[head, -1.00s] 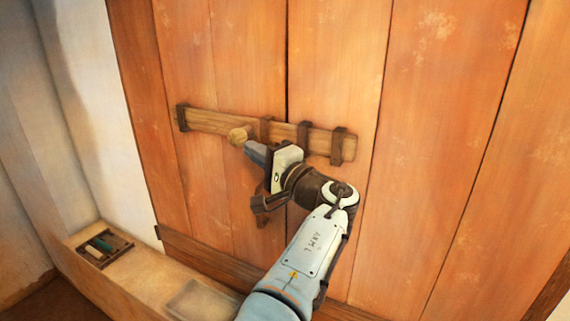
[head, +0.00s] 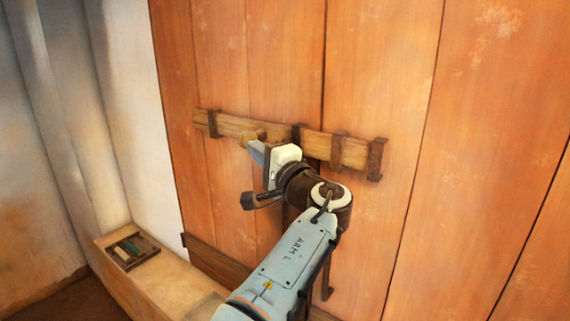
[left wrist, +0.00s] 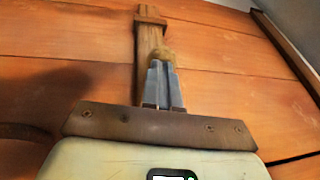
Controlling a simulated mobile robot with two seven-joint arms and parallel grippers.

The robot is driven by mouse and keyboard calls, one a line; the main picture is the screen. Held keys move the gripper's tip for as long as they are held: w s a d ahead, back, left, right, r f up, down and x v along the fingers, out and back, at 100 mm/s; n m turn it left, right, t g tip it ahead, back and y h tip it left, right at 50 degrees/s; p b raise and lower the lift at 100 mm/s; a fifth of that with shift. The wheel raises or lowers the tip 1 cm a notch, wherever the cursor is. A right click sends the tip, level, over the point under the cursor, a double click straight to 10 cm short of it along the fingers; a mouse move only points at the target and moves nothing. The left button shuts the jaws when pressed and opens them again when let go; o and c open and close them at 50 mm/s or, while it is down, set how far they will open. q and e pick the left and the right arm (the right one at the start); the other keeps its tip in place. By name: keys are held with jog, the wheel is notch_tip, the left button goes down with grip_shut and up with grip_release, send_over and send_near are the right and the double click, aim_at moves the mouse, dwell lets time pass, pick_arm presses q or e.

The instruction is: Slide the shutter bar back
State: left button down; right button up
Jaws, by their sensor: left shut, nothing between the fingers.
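The wooden shutter bar (head: 318,143) lies across the plank shutters and spans their middle seam, held by dark brackets. Its left end sticks out past the leftmost bracket (head: 213,124); its right end is at the rightmost bracket (head: 376,160). My right gripper is out of view.
A ledge (head: 175,285) runs below the shutters at the lower left. On it is a small dark tray (head: 151,247) with several small items. A whitish wall (head: 122,120) stands left of the shutters. The shutter face right of the bar is clear.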

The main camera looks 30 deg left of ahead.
pick_arm(q)
jog(key=a, duration=1.2)
jog(key=shift+w+p, duration=0.3)
jog(key=shift+w, duration=0.05)
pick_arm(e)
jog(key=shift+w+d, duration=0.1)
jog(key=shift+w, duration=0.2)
pick_arm(q)
jog(key=shift+a+r, duration=0.1)
jog(key=shift+r, duration=0.1)
jog(key=shift+f, duration=0.1)
